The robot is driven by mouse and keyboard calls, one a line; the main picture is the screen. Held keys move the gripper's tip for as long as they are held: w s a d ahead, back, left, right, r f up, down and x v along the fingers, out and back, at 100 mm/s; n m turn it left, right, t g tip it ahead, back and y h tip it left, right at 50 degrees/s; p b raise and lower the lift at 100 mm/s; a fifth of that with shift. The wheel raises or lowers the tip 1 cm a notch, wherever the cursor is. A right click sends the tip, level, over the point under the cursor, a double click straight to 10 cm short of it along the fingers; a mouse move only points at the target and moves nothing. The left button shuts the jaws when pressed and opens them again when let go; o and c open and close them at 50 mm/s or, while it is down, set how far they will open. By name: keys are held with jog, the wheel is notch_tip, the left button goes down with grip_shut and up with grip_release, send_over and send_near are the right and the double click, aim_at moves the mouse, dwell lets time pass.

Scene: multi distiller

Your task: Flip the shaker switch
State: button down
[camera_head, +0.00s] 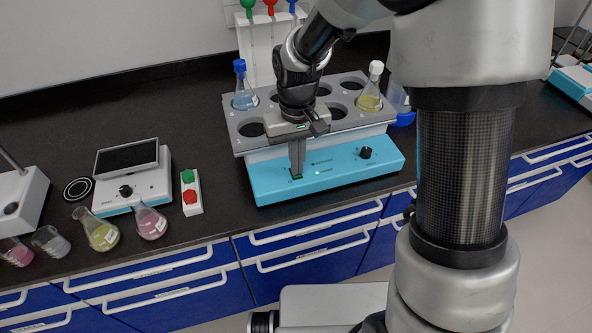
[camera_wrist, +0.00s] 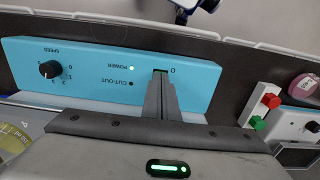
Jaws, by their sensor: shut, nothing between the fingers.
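The shaker (camera_head: 330,172) stands on the dark bench, a blue base with a grey tray of round holes on top. Its blue front panel also shows in the wrist view (camera_wrist: 95,72), upside down, with a speed knob (camera_wrist: 50,69) and a lit green power light. The shaker switch (camera_head: 297,177) is at the left end of the panel; in the wrist view it shows as a dark rectangle (camera_wrist: 160,72). My gripper (camera_head: 296,173) is shut and empty, its fingertips pointing down at the switch. The fingers cover part of the switch, and I cannot tell whether they touch it.
A blue-capped flask (camera_head: 243,93) and a white-capped flask (camera_head: 371,92) sit in the tray. A box with green and red buttons (camera_head: 191,192) is left of the shaker. Several flasks and a small device with a screen (camera_head: 130,180) stand farther left. Blue drawers are below.

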jog(key=shift+f, duration=0.45)
notch_tip(320, 180, up, 7)
jog(key=p, duration=0.4)
jog(key=shift+p, duration=0.4)
dwell(0.5)
jog(key=s+d+r+m+t+p, duration=0.1)
jog(key=s+d+r, duration=0.25)
jog(key=r, duration=0.45)
jog(key=s+d+r+m+t+p, duration=0.1)
jog(key=s+d+r+t+p, duration=0.2)
jog(key=r, duration=0.5)
jog(key=s+d+r+m+t+p, duration=0.1)
jog(key=s+d+r, duration=0.5)
jog(key=s+r, duration=0.2)
jog(key=shift+s+t, duration=0.3)
jog(key=shift+s, duration=0.75)
